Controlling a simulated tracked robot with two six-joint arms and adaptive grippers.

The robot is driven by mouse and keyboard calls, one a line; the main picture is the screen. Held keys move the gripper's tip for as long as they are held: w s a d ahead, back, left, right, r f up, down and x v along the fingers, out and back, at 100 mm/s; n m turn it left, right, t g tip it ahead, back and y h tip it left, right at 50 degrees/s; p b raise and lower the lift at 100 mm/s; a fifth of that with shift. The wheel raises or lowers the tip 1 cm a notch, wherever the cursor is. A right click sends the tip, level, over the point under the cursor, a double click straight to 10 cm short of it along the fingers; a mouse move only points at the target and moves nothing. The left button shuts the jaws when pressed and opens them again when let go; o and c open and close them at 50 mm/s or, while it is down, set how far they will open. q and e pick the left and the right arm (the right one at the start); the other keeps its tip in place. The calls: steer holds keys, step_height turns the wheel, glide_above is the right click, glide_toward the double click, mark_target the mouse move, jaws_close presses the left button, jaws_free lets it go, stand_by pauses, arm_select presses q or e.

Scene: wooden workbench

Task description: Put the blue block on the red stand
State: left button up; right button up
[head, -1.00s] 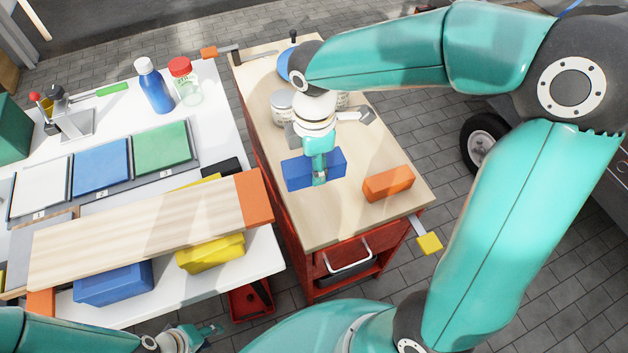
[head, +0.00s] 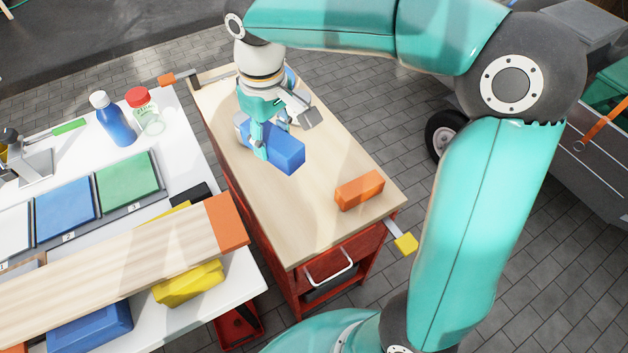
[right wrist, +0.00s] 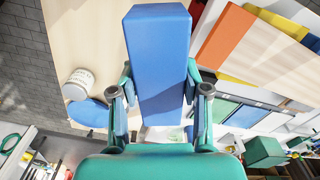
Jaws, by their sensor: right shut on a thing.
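My right gripper (head: 268,142) is shut on a blue block (head: 287,154) above the wooden top of a red drawer cabinet (head: 335,268), the only red stand-like thing I make out. In the right wrist view the block (right wrist: 160,55) sits between the two fingers of the gripper (right wrist: 160,95), its long side pointing away from the palm. How high it hangs above the wood is hard to tell. Another blue block (head: 90,326) lies under a plank on the white table at the left. My left gripper is out of view.
An orange block (head: 358,190) lies on the cabinet top, with clear wood around it. A plank with an orange end (head: 225,222) rests over a yellow block (head: 188,284). Coloured trays, a blue bottle (head: 114,120) and a red-capped jar (head: 146,112) occupy the white table (head: 180,150).

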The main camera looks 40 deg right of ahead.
steer(key=w+m, duration=0.2)
steer(key=m, duration=0.1)
steer(key=shift+w+d+f+b, duration=0.2)
steer(key=shift+w+d+b, duration=0.05)
steer(key=shift+d+b, duration=0.1)
steer(key=shift+w+d+f+m+b, duration=0.25)
steer(key=shift+w+f+m+b, duration=0.2)
steer(key=shift+w+f, duration=0.45)
glide_above(277, 199)
step_height(277, 199, down, 15)
steer(key=shift+f+b, duration=0.2)
steer(key=shift+b, duration=0.15)
steer(key=shift+f, duration=2.35)
steer(key=o, duration=0.8)
steer(key=shift+f, duration=0.1)
steer(key=o, duration=0.5)
steer(key=shift+c, duration=0.2)
